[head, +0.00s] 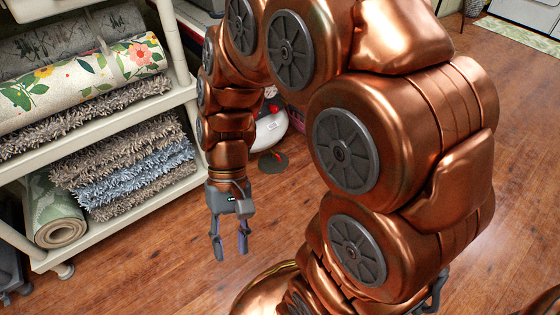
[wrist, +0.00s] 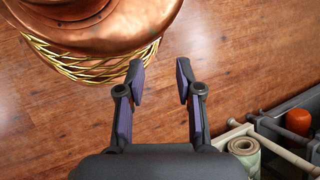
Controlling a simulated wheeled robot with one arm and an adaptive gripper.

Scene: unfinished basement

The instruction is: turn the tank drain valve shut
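A white rounded body (head: 268,132), possibly the tank, stands on the floor behind my arm in the head view. My arm hides much of it. A small red part (head: 271,108) shows at its upper edge, but I cannot tell whether this is the drain valve. My gripper (head: 231,252) hangs pointing down over bare floor, in front of the white body and apart from it. The wrist view also shows my gripper (wrist: 160,68), with its two fingers spread and nothing between them. No valve handle is clearly visible in either view.
A cream shelf (head: 120,122) with rolled and shaggy rugs stands at the left, close to my gripper. A rolled green mat (head: 56,222) lies on its lowest level. A dark round disc (head: 273,162) is on the floor by the white body. Wooden floor (head: 150,265) is clear below my gripper.

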